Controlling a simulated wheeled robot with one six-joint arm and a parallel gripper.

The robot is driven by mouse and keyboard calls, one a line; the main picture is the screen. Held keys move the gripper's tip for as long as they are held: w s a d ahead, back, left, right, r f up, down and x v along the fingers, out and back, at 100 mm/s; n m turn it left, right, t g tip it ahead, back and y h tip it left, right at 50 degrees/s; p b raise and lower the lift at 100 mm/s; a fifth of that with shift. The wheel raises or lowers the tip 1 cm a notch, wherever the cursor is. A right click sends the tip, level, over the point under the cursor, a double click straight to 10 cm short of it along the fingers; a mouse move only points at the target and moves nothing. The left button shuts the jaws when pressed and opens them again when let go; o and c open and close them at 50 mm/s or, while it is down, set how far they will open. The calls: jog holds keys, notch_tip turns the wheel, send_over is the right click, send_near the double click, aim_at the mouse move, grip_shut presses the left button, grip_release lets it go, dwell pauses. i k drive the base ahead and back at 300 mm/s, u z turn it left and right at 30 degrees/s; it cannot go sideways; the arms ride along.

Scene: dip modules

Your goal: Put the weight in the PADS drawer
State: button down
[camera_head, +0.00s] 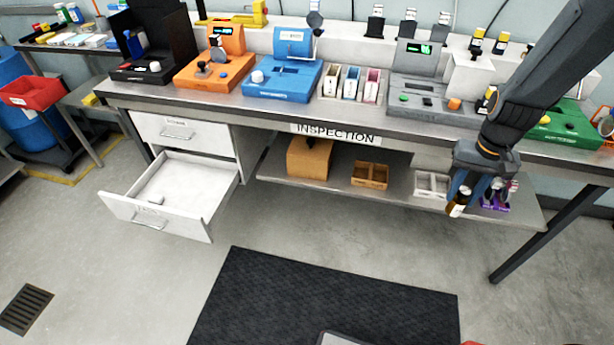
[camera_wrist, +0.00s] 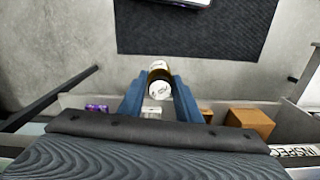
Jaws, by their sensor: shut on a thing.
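My gripper (camera_head: 468,192) is at the right, in front of the bench's lower shelf, pointing down. It is shut on a brown bottle (camera_head: 459,202) with a pale label. In the wrist view the bottle (camera_wrist: 160,76) shows its white end between the two blue fingers (camera_wrist: 158,92). The lower drawer (camera_head: 118,208) at the left is pulled open; the lettering on its front is too small to read surely. My gripper is far to the right of this drawer.
The upper drawer (camera_head: 182,138) is shut. The lower shelf (camera_head: 345,181) holds a cardboard box (camera_head: 309,158), a brown divided tray (camera_head: 370,174), a white tray (camera_head: 432,184) and a purple rack (camera_head: 496,202). Several devices crowd the bench top.

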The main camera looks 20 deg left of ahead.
aim_at(191, 210)
jog(key=k, duration=0.2)
jog(key=u, duration=1.5)
jog(key=i, duration=0.6)
jog(key=u, duration=0.75)
jog(key=i, duration=1.1)
jog(key=z, duration=0.25)
